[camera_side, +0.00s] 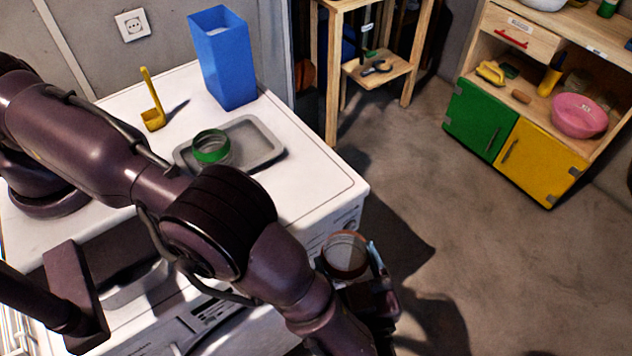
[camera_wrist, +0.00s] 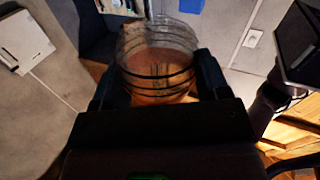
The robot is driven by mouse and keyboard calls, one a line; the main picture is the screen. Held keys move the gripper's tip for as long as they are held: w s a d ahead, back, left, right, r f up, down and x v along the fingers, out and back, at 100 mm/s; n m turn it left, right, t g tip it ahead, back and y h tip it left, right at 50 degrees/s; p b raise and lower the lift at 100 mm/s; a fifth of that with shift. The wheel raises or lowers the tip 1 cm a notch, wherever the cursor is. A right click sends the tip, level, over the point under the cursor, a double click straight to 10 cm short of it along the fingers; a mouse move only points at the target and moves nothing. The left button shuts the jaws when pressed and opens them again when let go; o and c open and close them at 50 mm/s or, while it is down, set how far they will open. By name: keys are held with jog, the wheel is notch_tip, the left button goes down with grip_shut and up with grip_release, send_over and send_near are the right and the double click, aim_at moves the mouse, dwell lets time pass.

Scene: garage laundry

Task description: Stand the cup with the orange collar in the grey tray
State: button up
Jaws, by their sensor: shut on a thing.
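My gripper (camera_side: 368,275) is shut on a clear cup (camera_side: 345,255) with a dark orange-brown collar. It holds the cup in the air past the front right corner of the white machine top. In the wrist view the clear ribbed cup (camera_wrist: 158,62) sits between the two fingers, with an orange tint low on it. The grey tray (camera_side: 262,152) lies on the white top, behind my arm and away from the gripper. A cup with a green collar (camera_side: 211,147) stands at the tray's left part.
The tray's right part is bare. A wooden shelf (camera_side: 375,70) and a cabinet with green and yellow doors (camera_side: 485,122) stand farther back.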

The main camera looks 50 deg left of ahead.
jog(key=x, duration=1.4)
jog(key=shift+d, duration=0.1)
jog(key=x, duration=0.4)
jog(key=shift+w+f, duration=0.1)
jog(key=shift+f, duration=0.4)
jog(key=shift+f, duration=0.15)
jog(key=o, duration=0.9)
jog(key=shift+f, duration=0.1)
